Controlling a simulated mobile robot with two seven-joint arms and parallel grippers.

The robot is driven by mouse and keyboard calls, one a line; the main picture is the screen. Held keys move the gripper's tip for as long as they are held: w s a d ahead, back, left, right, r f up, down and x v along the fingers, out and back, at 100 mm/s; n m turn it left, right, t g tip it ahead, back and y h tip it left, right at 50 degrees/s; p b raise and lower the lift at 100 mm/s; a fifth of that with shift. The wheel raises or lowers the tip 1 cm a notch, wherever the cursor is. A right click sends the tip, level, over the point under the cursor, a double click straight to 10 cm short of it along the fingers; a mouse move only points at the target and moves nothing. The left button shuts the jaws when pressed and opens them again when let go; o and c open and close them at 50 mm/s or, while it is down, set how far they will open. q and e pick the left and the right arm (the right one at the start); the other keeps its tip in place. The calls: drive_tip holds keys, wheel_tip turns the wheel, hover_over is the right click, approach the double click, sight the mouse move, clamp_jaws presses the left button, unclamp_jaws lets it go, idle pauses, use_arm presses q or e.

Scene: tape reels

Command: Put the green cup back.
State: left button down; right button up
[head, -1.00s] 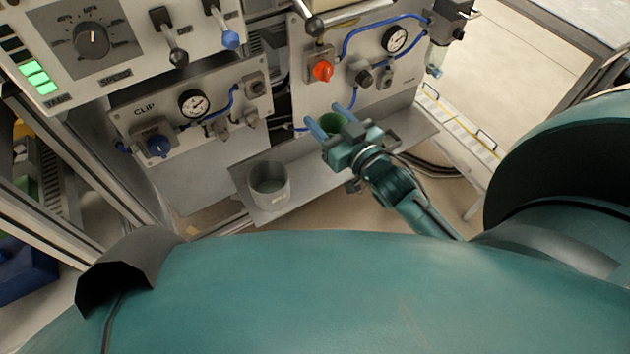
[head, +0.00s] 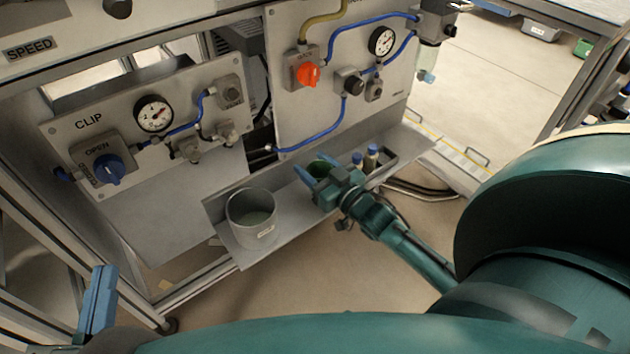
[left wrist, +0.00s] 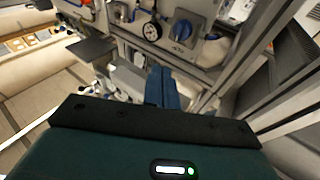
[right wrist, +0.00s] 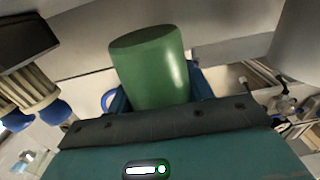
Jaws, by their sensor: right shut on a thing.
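The green cup (head: 320,167) is at the grey shelf below the panels, partly hidden by my right gripper (head: 318,172). In the right wrist view the green cup (right wrist: 150,70) stands between the blue fingers, which are shut on it. I cannot tell whether its base touches the shelf. My left gripper (head: 98,290) is at the lower left of the head view, away from the cup. In the left wrist view its blue fingers (left wrist: 162,86) are close together with nothing visible between them.
The grey shelf (head: 285,215) carries a grey bin (head: 253,222) left of the cup. Small blue-capped bottles (head: 370,160) stand to the cup's right. Panels with a gauge (head: 153,115), blue knob (head: 112,170), red knob (head: 308,75) and blue hoses rise behind the shelf.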

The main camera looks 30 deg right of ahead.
sight(313, 175)
wheel_tip(313, 175, down, 3)
drive_tip(key=shift+f+b, duration=0.1)
drive_tip(key=shift+b, duration=0.6)
use_arm(q)
drive_tip(key=shift+w+r+m+t+h, duration=0.3)
drive_tip(key=shift+r+h, duration=0.1)
drive_tip(key=shift+r, duration=0.2)
use_arm(e)
drive_tip(key=shift+f, duration=0.2)
drive_tip(key=o, duration=1)
drive_tip(key=shift+r, duration=0.1)
drive_tip(key=shift+c, duration=0.2)
use_arm(q)
drive_tip(key=shift+r, duration=0.1)
